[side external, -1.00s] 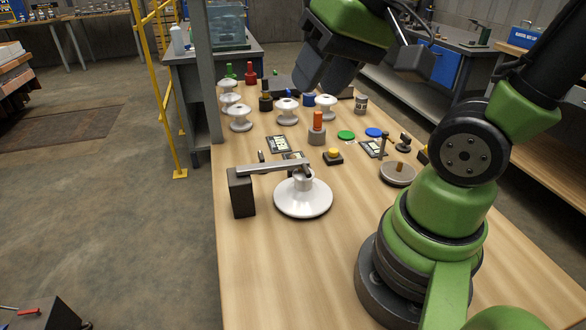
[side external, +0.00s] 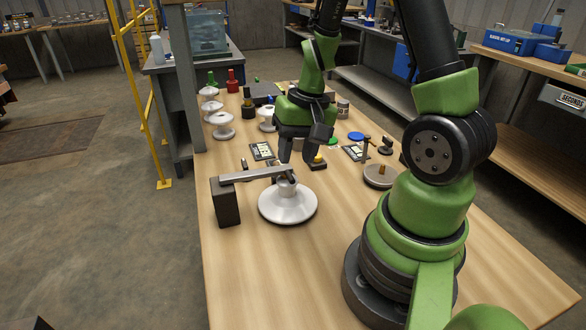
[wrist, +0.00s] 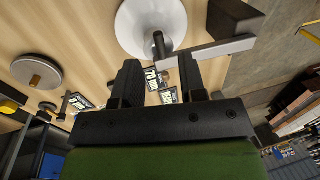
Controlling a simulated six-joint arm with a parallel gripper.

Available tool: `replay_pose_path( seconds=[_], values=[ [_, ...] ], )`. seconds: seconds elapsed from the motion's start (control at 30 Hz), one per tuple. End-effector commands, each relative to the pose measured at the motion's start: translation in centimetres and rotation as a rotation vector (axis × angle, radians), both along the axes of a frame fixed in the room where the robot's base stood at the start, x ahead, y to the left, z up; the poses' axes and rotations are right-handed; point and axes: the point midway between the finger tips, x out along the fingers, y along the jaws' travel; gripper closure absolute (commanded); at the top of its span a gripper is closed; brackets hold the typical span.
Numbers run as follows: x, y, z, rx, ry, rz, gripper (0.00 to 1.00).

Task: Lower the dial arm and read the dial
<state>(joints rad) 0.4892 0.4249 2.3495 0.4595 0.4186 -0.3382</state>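A pale grey dial arm (side external: 250,174) reaches from a dark upright block (side external: 226,203) over a white insulator disc (side external: 288,206). A short dark post stands at its free end, close to the insulator's top. In the wrist view the dial arm (wrist: 215,48) crosses above the white disc (wrist: 135,22), and the dark post (wrist: 159,44) is plain. My gripper (side external: 297,153) is just behind and above that free end, pointing down. In the wrist view my gripper (wrist: 160,72) has its fingers apart with nothing held between them. I cannot make out a dial face or reading.
White insulators (side external: 221,126) and coloured bottles stand at the back left. Number cards (side external: 262,151), a yellow-topped button (side external: 318,162), a round grey dish (side external: 380,175) and a blue disc (side external: 356,136) lie behind and right. The front wood is clear.

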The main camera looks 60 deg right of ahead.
Motion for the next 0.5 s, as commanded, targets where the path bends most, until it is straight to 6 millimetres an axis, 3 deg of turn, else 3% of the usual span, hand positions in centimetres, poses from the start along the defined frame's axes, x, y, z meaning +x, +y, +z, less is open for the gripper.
replay_pose_path(
  seconds=[0.13,0.5],
  values=[
    [0.2,0.3,-2.0,-0.002,0.006,0.0,0.62],
    [0.5,0.5,-3.9,-0.002,0.001,0.001,0.62]
  ],
)
